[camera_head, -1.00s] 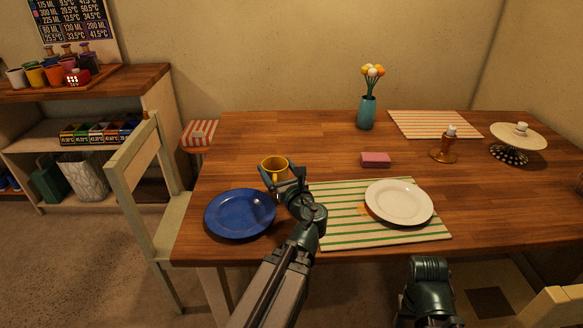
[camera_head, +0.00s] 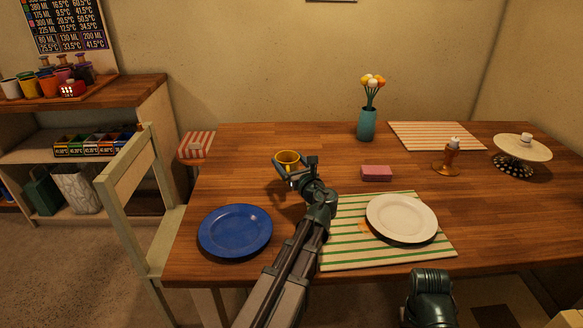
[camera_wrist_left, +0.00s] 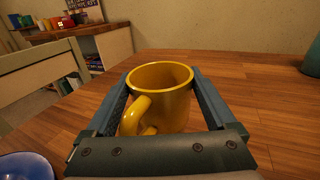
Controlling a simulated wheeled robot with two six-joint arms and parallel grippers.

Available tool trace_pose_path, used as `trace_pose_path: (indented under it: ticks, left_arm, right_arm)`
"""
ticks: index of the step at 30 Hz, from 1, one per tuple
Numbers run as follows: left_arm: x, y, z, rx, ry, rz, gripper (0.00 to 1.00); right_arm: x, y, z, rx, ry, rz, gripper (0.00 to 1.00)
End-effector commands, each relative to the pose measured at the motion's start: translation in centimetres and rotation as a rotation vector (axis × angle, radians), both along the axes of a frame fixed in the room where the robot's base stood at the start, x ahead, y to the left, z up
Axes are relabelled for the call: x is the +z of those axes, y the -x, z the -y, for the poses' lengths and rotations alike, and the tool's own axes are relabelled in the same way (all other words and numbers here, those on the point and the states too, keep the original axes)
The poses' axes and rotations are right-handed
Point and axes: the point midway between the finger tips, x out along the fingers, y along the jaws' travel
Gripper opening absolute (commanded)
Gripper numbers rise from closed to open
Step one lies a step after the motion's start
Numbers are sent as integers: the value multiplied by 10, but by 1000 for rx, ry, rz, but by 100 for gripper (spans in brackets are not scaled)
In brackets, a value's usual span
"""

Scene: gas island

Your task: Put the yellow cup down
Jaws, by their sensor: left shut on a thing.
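The yellow cup (camera_head: 288,157) is upright over the left part of the wooden table, beyond the blue plate. My left gripper (camera_head: 290,172) is shut on it, one finger on each side. In the left wrist view the yellow cup (camera_wrist_left: 162,78) sits between the two blue-grey fingers, its handle turned toward the wrist. The cup's base is hidden by the gripper, so I cannot tell whether it touches the table. My right gripper is out of view.
A blue plate (camera_head: 235,231) lies nearer me. A white plate (camera_head: 401,217) rests on a striped placemat (camera_head: 343,246). A pink sponge-like block (camera_head: 376,173) is right of the cup, and a teal vase (camera_head: 366,125) stands behind. The table (camera_head: 240,150) left of and behind the cup is clear.

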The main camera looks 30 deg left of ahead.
Motion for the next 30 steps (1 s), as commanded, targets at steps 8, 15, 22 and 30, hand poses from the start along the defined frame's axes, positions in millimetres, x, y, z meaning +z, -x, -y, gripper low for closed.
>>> trace_pose_path:
  ticks: [8, 15, 22, 30]
  left_arm:
    - [-22, -19, -4, 2, 0, 0, 21]
    - [-39, -18, -5, 3, -1, 1, 21]
    - [-37, -18, -5, 3, 0, 0, 21]
    - [-40, -18, -5, 3, 0, 0, 100]
  right_arm:
    - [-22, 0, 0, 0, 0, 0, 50]
    - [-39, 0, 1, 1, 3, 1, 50]
    - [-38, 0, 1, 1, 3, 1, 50]
    - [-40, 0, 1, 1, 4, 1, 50]
